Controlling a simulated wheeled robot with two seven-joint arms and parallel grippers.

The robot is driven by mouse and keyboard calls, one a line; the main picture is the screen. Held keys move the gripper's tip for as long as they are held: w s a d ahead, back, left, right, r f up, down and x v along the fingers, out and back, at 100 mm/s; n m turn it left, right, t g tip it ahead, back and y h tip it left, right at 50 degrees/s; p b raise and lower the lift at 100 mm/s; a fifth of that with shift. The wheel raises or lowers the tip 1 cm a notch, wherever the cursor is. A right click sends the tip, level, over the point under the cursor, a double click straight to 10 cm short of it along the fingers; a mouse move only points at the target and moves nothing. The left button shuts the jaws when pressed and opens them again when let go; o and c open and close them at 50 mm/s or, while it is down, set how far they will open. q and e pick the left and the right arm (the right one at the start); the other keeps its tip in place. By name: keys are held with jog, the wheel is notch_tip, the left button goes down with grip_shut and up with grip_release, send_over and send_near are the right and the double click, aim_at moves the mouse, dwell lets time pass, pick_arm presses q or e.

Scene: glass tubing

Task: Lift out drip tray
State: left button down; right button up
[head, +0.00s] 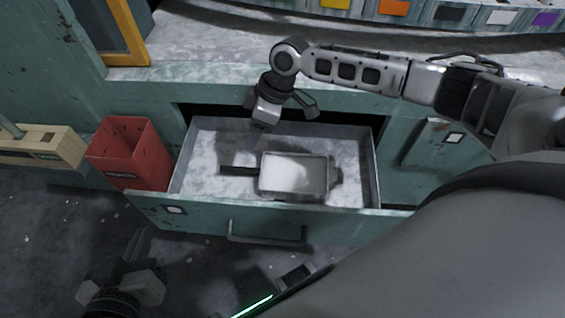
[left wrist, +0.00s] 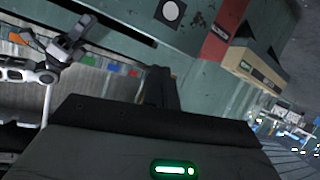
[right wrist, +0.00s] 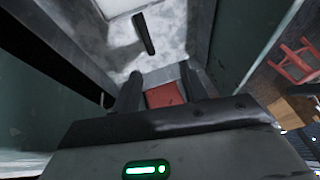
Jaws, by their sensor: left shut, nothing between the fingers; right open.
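The drip tray (head: 293,174) is a shallow pale rectangular tray with a dark rim. It lies in the open drawer (head: 205,184), its dark bar handle (head: 238,170) pointing left. My right gripper (head: 285,121) is open and empty at the back of the drawer, above and behind the tray. In the right wrist view the handle (right wrist: 144,33) and a corner of the tray (right wrist: 118,8) show beyond the fingers, apart from them. My left gripper (head: 142,242) is shut and empty, low in front of the cabinet; its closed fingers show in the left wrist view (left wrist: 160,88).
A red bin (head: 130,153) stands against the drawer's left side, with a beige box (head: 40,147) further left. The drawer's front has a bar handle (head: 267,236). The countertop (head: 215,50) overhangs the back of the drawer. Coloured bins line the counter's back.

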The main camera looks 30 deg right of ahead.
jog(key=b, duration=0.8)
send_over(249, 168)
jog(key=d, duration=0.2)
notch_tip(249, 168, down, 10)
jog(key=b+x, duration=0.1)
jog(key=x, duration=0.1)
jog(key=b+x, duration=0.1)
jog(key=x, duration=0.1)
jog(key=b+x, duration=0.1)
jog(key=x, duration=0.2)
jog(key=shift+s+d+f+b, duration=0.2)
jog(key=shift+s+d+b, duration=0.1)
jog(key=shift+d, duration=0.1)
jog(key=shift+a+f, duration=0.1)
jog(key=shift+f, duration=0.05)
pick_arm(q)
jog(key=d+f+h, duration=0.1)
jog(key=w+d+f+t+h, duration=0.1)
jog(key=d+f, duration=0.1)
jog(key=f, duration=0.1)
jog(key=shift+w+d+n+t+h, duration=0.2)
jog(key=shift+w+n+t+h, duration=0.1)
jog(key=shift+t+h, duration=0.1)
pick_arm(e)
grip_shut()
